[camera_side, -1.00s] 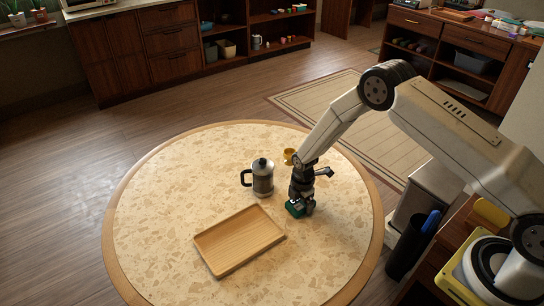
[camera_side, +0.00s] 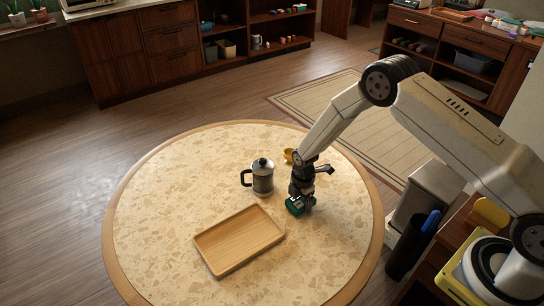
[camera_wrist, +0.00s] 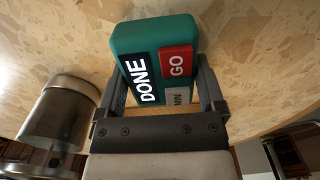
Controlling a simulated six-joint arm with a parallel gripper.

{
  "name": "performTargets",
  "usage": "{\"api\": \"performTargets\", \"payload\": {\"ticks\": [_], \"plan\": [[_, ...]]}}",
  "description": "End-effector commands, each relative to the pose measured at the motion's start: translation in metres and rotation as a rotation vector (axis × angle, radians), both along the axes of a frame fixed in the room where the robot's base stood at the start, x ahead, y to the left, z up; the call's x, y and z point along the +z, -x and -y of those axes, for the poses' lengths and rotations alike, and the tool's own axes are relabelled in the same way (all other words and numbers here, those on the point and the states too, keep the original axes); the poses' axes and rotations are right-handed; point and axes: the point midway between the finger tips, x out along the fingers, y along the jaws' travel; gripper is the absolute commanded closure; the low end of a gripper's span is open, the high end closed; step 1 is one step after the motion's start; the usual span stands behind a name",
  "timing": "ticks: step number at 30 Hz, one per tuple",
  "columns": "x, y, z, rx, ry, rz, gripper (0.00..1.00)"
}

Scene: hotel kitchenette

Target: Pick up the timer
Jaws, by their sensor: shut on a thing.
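The timer (camera_side: 295,206) is a small teal-green block at the right of the round table, beyond the tray's right end. In the wrist view the timer (camera_wrist: 155,32) shows a dark display reading "DONE", a red "GO" button and a pale button partly cut off by my gripper. My gripper (camera_wrist: 163,75) is shut on the timer, one finger against each side. In the side view my gripper (camera_side: 302,203) points down over it and hides part of it. The timer seems at or just above the tabletop; I cannot tell the gap.
A French press (camera_side: 263,182) stands close to the left of my gripper, and it also shows in the wrist view (camera_wrist: 58,115). A yellow cup (camera_side: 288,155) sits behind my gripper. An empty wooden tray (camera_side: 240,241) lies front left. The table's left side (camera_side: 160,200) is clear.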

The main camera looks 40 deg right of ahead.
Motion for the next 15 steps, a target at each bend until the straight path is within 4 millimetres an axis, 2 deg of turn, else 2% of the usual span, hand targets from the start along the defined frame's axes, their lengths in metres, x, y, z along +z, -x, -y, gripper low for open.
{"api": "performTargets", "payload": {"ticks": [6,15], "plan": [[0.024,0.001,0.0,0.0,0.0,0.002,0.85],[0.057,0.029,0.001,0.0,0.0,0.002,0.85]]}}
